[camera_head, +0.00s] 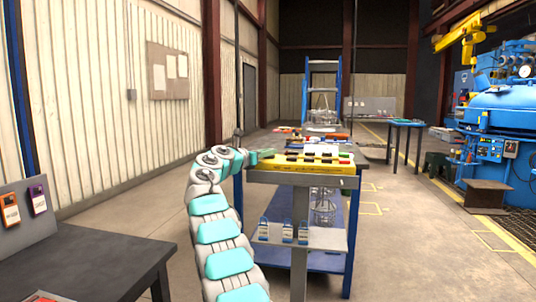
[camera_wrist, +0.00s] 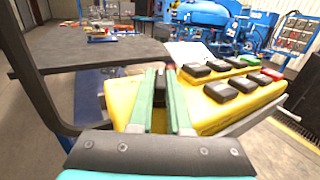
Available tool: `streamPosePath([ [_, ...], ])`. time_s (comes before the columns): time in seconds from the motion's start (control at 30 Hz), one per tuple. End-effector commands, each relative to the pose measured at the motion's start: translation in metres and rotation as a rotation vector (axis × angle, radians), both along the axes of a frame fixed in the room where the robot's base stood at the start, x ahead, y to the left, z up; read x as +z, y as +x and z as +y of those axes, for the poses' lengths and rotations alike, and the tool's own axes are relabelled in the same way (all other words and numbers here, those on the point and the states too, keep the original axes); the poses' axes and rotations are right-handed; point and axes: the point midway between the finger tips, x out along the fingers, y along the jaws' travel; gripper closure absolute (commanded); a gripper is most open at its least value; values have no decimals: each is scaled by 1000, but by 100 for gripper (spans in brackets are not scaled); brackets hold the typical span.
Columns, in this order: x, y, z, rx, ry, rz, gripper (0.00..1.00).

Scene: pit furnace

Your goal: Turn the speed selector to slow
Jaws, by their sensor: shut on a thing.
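A yellow control pendant (camera_head: 335,169) with rows of dark buttons lies on the near end of the workbench. It also shows in the wrist view (camera_wrist: 203,115). The speed selector (camera_wrist: 159,88) is a dark upright knob at the pendant's left part. In the wrist view my gripper (camera_wrist: 161,82) has its two teal fingers on either side of this knob, closed on it. In the head view my gripper (camera_head: 262,155) reaches the pendant's left end from the left. The selector's position marks cannot be read, and the fingers hide part of the knob.
The workbench (camera_head: 365,156) carries several small items behind the pendant. A dark table (camera_head: 90,262) stands at the near left. Blue furnace machinery (camera_head: 505,115) is at the right. The floor (camera_head: 420,240) right of the bench is mostly free.

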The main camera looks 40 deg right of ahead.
Motion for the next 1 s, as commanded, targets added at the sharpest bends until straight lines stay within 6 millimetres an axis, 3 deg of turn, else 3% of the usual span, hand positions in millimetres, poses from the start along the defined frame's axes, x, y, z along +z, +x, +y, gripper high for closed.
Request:
streamPosePath([
  [1.0, 0, -3, -1, 187, 0, 1, 100],
])
